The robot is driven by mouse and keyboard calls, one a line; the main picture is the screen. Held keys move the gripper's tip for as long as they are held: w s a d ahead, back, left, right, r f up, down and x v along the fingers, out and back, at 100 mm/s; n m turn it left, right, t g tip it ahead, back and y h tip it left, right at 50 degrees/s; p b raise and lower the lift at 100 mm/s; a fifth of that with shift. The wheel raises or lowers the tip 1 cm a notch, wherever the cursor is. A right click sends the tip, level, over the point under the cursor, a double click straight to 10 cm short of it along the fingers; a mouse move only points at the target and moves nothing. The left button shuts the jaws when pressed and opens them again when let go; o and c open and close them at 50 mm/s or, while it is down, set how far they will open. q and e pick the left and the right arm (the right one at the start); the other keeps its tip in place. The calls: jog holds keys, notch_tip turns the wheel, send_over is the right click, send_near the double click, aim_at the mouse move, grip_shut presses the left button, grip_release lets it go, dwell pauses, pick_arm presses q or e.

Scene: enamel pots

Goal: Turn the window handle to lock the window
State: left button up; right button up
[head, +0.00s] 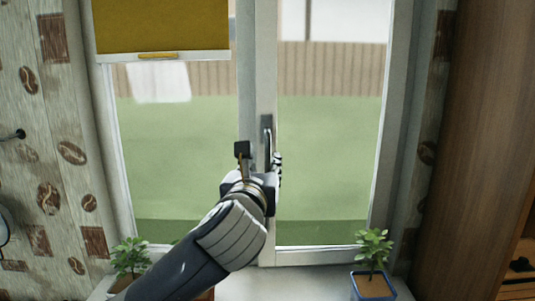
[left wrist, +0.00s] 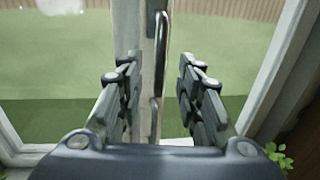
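The window (head: 330,170) has two panes with a white upright frame between them. The grey window handle (head: 267,130) is on this middle upright and points along it, roughly vertical. In the left wrist view the handle (left wrist: 155,115) shows as a slim metal lever, pointing down between my fingers. My left gripper (head: 262,160) is in front of the handle's lower part, which it partly hides. In the left wrist view my left gripper (left wrist: 158,75) is open, with one finger on each side of the handle and visible gaps. My right gripper is not in view.
A yellow blind (head: 160,25) covers the top of the left pane. Potted plants stand on the sill at left (head: 130,258) and right (head: 373,250). A brown wooden cabinet (head: 480,130) stands at the right. Patterned wallpaper (head: 45,150) is at the left.

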aim_at(267, 156)
pick_arm(q)
jog(key=w, duration=0.2)
jog(key=w+p, duration=0.1)
jog(key=w, duration=0.1)
jog(key=w+d, duration=0.1)
jog(key=w, duration=0.1)
jog(key=shift+w, duration=0.2)
jog(key=shift+w+p, duration=0.3)
jog(key=shift+w, duration=0.35)
grip_shut()
